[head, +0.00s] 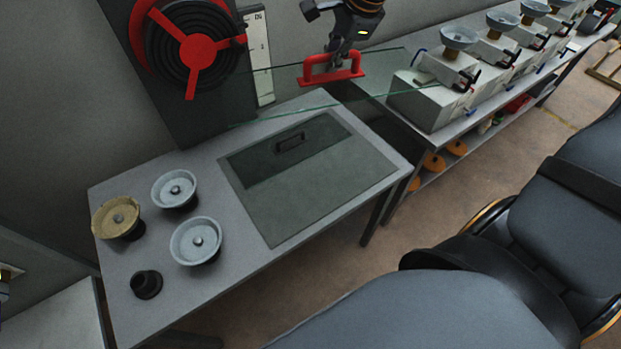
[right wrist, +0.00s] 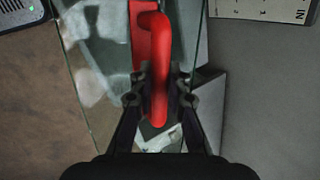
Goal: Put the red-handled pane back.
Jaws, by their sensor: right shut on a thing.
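The glass pane (head: 285,93) is clear with greenish edges and carries a red handle (head: 318,78). It is held in the air above the back right of the grey table (head: 228,300). My right gripper (head: 336,64) is shut on the red handle from above. In the right wrist view the red handle (right wrist: 154,45) stands between the two fingers (right wrist: 160,85), with the glass behind it. My left gripper does not show clearly.
Two pale round dishes (head: 175,189), a tan dish (head: 117,217) and a black knob-like piece (head: 146,284) stand on the table's left. A black panel with a red wheel (head: 202,52) stands behind. White machines (head: 430,99) line the bench at right.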

